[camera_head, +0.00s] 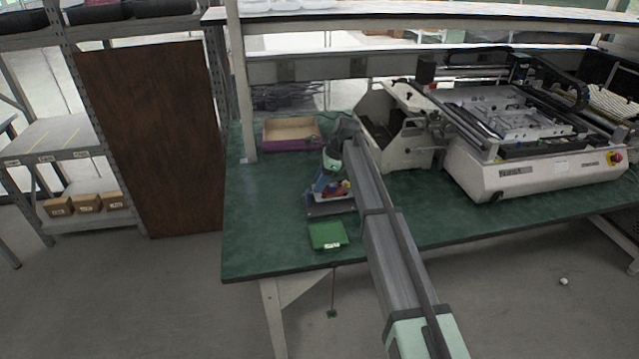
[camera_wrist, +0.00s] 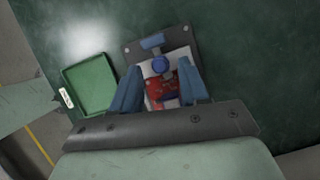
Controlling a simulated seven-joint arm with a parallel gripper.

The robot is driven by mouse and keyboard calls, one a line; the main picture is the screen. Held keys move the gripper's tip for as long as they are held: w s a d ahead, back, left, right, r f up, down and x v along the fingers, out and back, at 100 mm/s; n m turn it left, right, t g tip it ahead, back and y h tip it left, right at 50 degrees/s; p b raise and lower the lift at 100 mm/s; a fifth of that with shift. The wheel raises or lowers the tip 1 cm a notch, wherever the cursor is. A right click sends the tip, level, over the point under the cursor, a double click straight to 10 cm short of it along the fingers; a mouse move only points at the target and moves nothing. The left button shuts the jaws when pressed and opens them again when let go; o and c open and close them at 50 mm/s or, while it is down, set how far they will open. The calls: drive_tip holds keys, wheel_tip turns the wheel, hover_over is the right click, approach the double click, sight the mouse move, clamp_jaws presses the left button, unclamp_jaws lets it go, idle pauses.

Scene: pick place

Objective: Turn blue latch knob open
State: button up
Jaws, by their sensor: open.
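The blue latch knob (camera_wrist: 160,64) is a small round piece on a fixture, seen from above in the wrist view. A red part (camera_wrist: 161,88) lies just below it there, and a blue bar (camera_wrist: 152,42) sits above it. These rest on a white block on a dark grey plate (camera_wrist: 133,47). In the head view the plate (camera_head: 330,210) lies on the green table and the knob cannot be picked out. My gripper (camera_wrist: 162,68) is open, its blue fingers on either side of the knob and red part. Contact with the knob cannot be told. My gripper (camera_head: 322,181) is over the fixture in the head view.
A green tray (camera_head: 327,235) lies near the table's front edge, beside the fixture. An open cardboard box (camera_head: 291,132) stands behind. A large white machine (camera_head: 540,172) fills the table's right side. A shelf runs above. The green table (camera_head: 255,215) is clear at left.

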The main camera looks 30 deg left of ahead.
drive_tip(key=shift+s+a+f, duration=0.15)
drive_tip(key=shift+f, duration=0.45)
clamp_jaws()
